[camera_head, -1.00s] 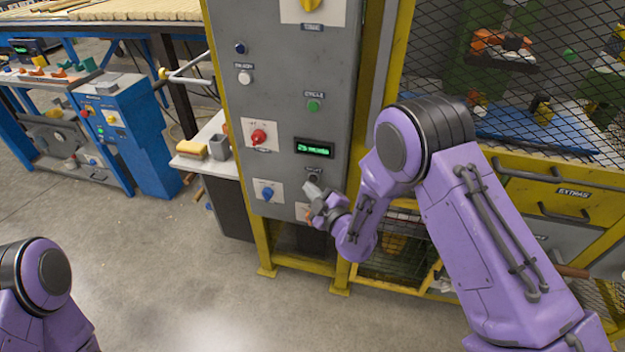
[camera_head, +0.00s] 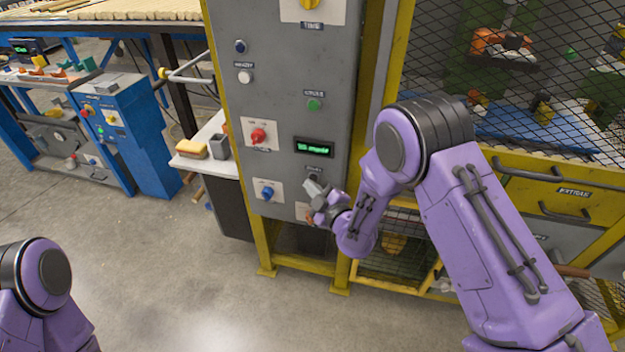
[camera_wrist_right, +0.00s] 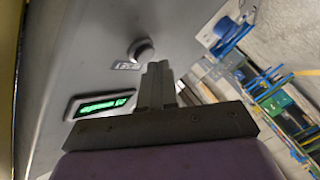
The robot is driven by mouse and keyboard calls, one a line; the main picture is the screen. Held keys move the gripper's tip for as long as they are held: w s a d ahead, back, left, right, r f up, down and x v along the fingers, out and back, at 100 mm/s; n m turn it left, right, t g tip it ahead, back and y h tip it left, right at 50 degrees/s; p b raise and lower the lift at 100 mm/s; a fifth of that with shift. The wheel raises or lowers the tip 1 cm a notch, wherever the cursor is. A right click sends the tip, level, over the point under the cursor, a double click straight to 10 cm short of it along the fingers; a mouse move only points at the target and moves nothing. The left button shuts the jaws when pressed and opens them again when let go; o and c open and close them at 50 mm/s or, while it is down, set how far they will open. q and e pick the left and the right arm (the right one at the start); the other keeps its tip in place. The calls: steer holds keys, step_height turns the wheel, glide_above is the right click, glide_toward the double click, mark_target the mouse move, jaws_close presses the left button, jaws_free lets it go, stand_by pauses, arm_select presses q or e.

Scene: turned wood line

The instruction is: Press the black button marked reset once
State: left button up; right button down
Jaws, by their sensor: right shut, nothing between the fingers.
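The dark round button (camera_wrist_right: 141,50) shows in the right wrist view on the grey panel, beside a small label (camera_wrist_right: 126,65) too blurred to read. My right gripper (camera_wrist_right: 157,66) is shut and empty; its fingertips are right by the button's edge, and I cannot tell whether they touch it. In the head view my right gripper (camera_head: 314,187) is at the panel's lower right, just below a small label, and covers the button. My left arm shows at the lower left, but its gripper is out of view.
The grey panel (camera_head: 283,105) also carries a green-lit display (camera_head: 314,147), a red knob (camera_head: 258,136), a blue knob (camera_head: 267,192), a green button (camera_head: 314,104) and a white button (camera_head: 245,76). A yellow frame (camera_head: 385,90) and mesh stand to the right.

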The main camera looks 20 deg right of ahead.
steer(key=shift+w+d, duration=0.25)
steer(key=shift+w, duration=0.1)
stand_by(0.7)
stand_by(0.4)
steer(key=shift+s+a, duration=0.45)
steer(key=shift+s, duration=0.2)
steer(key=shift+s+a, duration=0.7)
steer(key=shift+s, duration=0.35)
steer(key=shift+s+a, duration=0.7)
steer(key=shift+s, duration=0.35)
